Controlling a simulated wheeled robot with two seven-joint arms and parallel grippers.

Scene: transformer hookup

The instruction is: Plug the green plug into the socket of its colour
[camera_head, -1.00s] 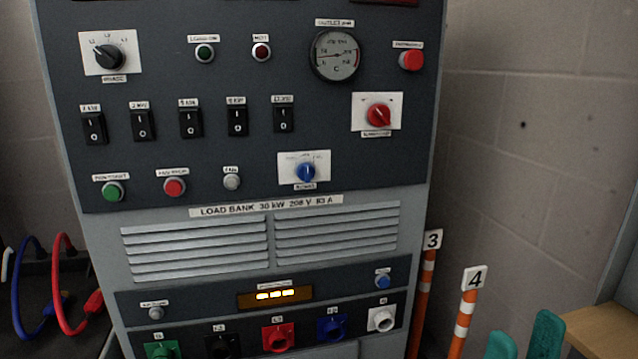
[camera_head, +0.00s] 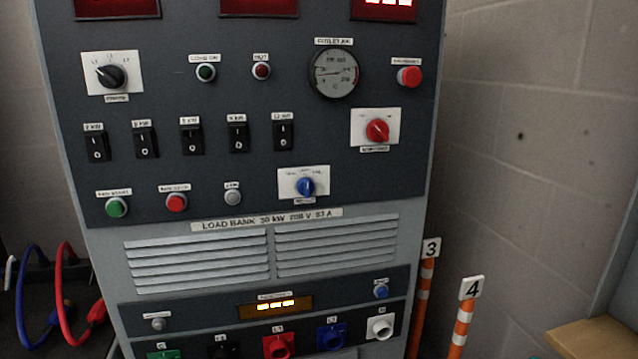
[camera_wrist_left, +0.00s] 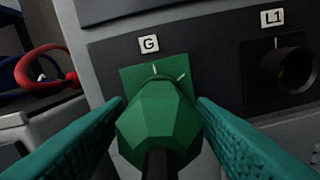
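The green plug (camera_wrist_left: 160,125) fills the middle of the left wrist view, with its dark cable (camera_wrist_left: 160,166) running toward the camera. My left gripper (camera_wrist_left: 160,104) has one teal finger against each side of it and appears shut on it. The plug is in front of the green socket (camera_wrist_left: 134,77) labelled G and hides its mouth; I cannot tell how far it is in. A white mark shows on the socket plate and another near the plug, apart in angle. In the head view the green socket (camera_head: 163,355) is cut by the bottom edge. Only a teal sliver of my right gripper (camera_head: 538,357) shows.
A black socket (camera_wrist_left: 290,70) labelled L1 is right of the green one. Red (camera_head: 278,346), blue (camera_head: 331,336) and white (camera_head: 380,327) sockets continue the row. Red (camera_head: 80,315) and blue (camera_head: 30,320) cables hang at the left. Orange-striped posts (camera_head: 464,325) stand at the right.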

